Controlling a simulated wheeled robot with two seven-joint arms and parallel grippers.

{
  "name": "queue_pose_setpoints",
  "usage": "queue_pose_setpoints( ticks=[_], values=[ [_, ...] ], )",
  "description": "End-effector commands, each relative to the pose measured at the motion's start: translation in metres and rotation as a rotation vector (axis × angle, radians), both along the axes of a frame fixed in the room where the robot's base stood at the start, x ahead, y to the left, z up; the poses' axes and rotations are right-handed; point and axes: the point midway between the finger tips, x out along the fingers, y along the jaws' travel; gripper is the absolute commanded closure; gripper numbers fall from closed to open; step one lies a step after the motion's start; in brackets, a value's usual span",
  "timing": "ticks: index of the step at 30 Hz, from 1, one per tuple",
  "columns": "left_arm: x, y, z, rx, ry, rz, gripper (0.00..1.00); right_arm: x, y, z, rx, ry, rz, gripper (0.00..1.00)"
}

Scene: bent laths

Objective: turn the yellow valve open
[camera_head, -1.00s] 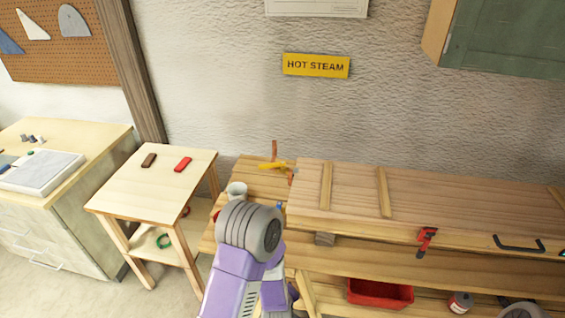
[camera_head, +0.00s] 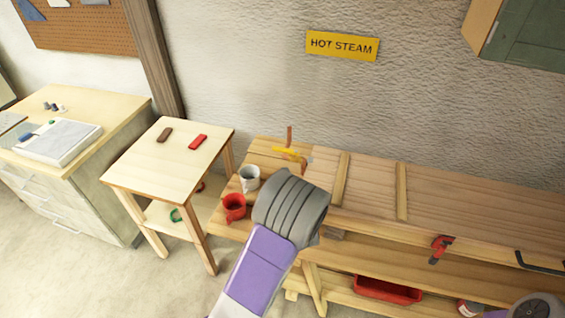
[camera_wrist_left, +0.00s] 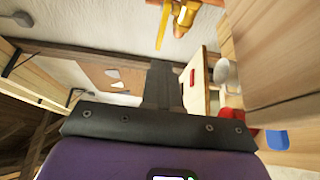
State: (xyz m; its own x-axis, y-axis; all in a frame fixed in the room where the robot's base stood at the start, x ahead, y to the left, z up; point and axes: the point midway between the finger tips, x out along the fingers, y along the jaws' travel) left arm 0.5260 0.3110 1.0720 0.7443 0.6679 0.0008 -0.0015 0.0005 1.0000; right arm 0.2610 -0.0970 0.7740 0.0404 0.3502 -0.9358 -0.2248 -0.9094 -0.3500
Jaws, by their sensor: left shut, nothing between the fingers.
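The yellow valve (camera_head: 287,151) has a flat lever on a copper pipe (camera_head: 289,136) at the back of the wooden bench, by the wall. Its yellow lever also shows at the top of the left wrist view (camera_wrist_left: 162,27). My left gripper (camera_wrist_left: 163,70) is shut and empty in the wrist view, its fingertips pointing toward the lever with a gap between them. In the head view my grey left wrist stands in front of the valve and hides the fingers. My right gripper is not in view.
A white mug (camera_head: 249,178) and a red mug (camera_head: 234,206) stand on the bench left of my wrist. A long wooden box (camera_head: 372,190) lies right of the valve. A small table (camera_head: 160,170) stands to the left. A yellow sign (camera_head: 342,46) reads HOT STEAM.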

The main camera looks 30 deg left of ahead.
Motion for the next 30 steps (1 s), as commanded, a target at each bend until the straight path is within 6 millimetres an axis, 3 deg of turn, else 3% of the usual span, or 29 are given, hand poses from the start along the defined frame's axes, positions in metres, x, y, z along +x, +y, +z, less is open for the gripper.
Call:
queue_pose_setpoints(
  ticks=[6,12,25,30],
  values=[
    [0.028,0.025,0.0,0.003,0.001,-0.001,1.0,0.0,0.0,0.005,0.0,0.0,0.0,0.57],
    [0.039,0.035,0.0,0.002,0.003,-0.001,1.0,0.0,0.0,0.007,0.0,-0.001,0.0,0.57],
    [0.041,0.036,-0.001,0.0,0.001,-0.004,1.0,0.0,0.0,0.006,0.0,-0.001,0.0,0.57],
    [0.045,0.03,-0.002,-0.002,-0.001,-0.037,1.0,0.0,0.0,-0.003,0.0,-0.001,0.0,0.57]
  ],
)
